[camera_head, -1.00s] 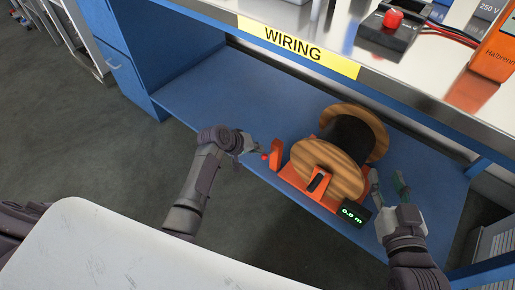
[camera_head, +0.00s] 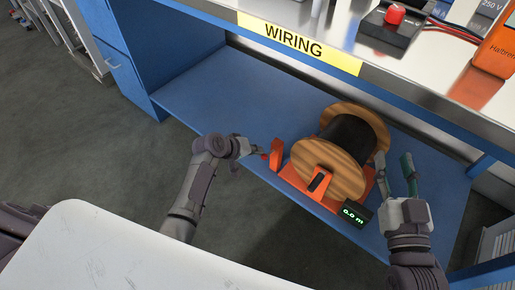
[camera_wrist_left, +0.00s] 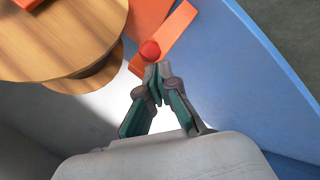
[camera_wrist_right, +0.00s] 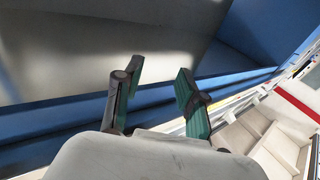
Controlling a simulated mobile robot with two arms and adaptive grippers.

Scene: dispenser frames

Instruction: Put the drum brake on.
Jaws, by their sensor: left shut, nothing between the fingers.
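A wooden cable drum (camera_head: 330,165) with dark cable (camera_head: 349,137) sits in an orange stand (camera_head: 305,190) on the blue lower shelf. An orange lever with a red knob (camera_head: 265,156), which looks like the brake, stands at the drum's left. My left gripper (camera_head: 258,147) is at that knob. In the left wrist view its fingers (camera_wrist_left: 156,75) are shut with nothing between them, and their tips are at the red knob (camera_wrist_left: 150,50); I cannot tell whether they touch. My right gripper (camera_head: 394,162) is open and empty at the drum's right; its spread fingers show in the right wrist view (camera_wrist_right: 158,80).
A small display (camera_head: 354,213) reading 0.0 m is at the stand's front. The steel worktop (camera_head: 400,82) with the WIRING label (camera_head: 298,43) overhangs the shelf. The shelf left of the lever is clear (camera_head: 205,90). A white surface (camera_head: 100,250) is in the foreground.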

